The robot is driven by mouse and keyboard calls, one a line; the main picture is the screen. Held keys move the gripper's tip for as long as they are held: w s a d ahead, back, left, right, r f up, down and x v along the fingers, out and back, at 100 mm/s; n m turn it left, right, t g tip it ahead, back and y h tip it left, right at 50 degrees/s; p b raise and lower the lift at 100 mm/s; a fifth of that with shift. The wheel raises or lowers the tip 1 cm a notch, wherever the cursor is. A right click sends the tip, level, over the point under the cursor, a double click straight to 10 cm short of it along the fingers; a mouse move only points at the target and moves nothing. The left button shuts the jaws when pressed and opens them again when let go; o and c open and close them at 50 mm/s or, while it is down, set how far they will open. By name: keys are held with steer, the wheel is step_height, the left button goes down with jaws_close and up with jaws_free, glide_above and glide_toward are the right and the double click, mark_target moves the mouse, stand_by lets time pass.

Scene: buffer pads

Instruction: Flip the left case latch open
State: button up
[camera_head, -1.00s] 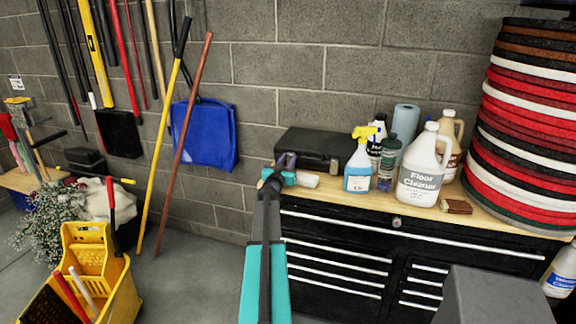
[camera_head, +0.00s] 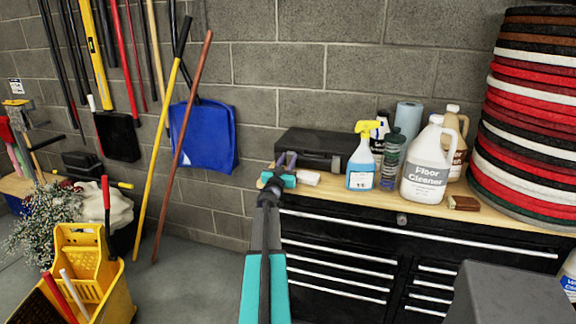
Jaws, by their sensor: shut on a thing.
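The black case (camera_head: 318,145) lies closed on the wooden top of the black tool cabinet, against the block wall. My gripper (camera_head: 287,158) reaches from below to the left part of the case's front. Its dark fingers are shut at the spot of the left latch. They cover the latch, so its position does not show clearly. The case lid shows no gap.
A small white block (camera_head: 308,178) lies right of my gripper. A spray bottle (camera_head: 362,158), a floor cleaner jug (camera_head: 427,168) and other bottles stand right of the case. A brush (camera_head: 464,203) lies in front. Stacked pads (camera_head: 535,120) are at far right.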

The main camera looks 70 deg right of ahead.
steer(key=shift+s+a+f+b, duration=0.1)
steer(key=shift+f+b, duration=0.1)
steer(key=shift+b, duration=0.65)
steer(key=shift+r+h, duration=0.1)
steer(key=shift+h, duration=0.2)
steer(key=o, duration=1.1)
steer(key=shift+c, duration=0.2)
steer(key=shift+a, duration=0.15)
steer(key=b+v, duration=0.2)
steer(key=v, duration=1.1)
steer(key=shift+a, duration=0.3)
